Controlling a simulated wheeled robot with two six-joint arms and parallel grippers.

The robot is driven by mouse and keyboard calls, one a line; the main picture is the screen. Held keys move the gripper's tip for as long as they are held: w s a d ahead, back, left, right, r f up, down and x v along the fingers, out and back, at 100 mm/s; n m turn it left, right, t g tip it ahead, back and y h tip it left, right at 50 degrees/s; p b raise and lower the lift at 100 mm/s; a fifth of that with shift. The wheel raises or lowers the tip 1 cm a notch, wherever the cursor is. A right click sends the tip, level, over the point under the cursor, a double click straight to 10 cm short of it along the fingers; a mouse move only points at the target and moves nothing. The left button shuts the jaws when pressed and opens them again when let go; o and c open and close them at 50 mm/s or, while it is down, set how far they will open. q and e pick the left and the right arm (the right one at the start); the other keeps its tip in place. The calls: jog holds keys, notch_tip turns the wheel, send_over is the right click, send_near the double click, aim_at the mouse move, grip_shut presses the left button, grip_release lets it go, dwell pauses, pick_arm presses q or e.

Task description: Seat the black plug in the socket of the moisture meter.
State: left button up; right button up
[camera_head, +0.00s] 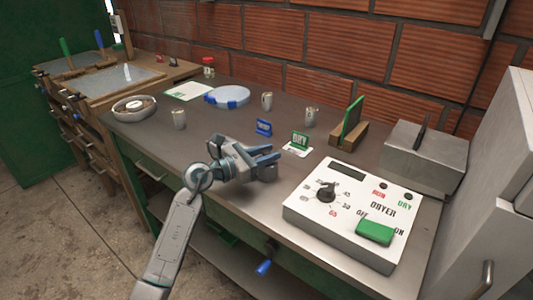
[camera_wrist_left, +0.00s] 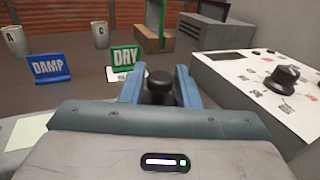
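My left gripper (camera_head: 272,158) is low over the bench's front part, left of the white dryer box, with its fingers pointing right in the head view. In the left wrist view a black round-topped piece, which looks like the black plug (camera_wrist_left: 159,86), sits between the two blue fingers and appears to touch both. In the head view the plug cannot be made out clearly. No thing is marked as the moisture meter, and I cannot make out its socket. A grey box (camera_head: 425,157) with a dark upright piece on top stands at the back right. My right gripper is not in view.
The white dryer box (camera_head: 345,215) with a knob and green switch is close right. A green DRY sign (camera_head: 299,141), a blue DAMP sign (camera_head: 264,127) and metal cups (camera_head: 311,116) stand beyond the gripper. A bowl (camera_head: 134,107) is at left.

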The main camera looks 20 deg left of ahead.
pick_arm(q)
jog(key=shift+o, duration=1.1)
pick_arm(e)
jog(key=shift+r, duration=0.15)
pick_arm(q)
jog(key=shift+r, duration=0.15)
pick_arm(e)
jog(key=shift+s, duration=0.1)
pick_arm(q)
jog(key=shift+v, duration=0.85)
jog(key=b+v, duration=0.1)
jog(key=v, duration=0.8)
jog(key=shift+b, duration=0.3)
jog(key=shift+s+a, duration=0.45)
jog(key=shift+a, duration=0.05)
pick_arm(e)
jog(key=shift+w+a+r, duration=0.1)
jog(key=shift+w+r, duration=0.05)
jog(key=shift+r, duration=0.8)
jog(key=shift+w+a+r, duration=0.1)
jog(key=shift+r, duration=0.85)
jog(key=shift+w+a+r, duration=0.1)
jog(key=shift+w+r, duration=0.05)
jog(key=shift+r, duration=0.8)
pick_arm(q)
jog(key=shift+r, duration=0.1)
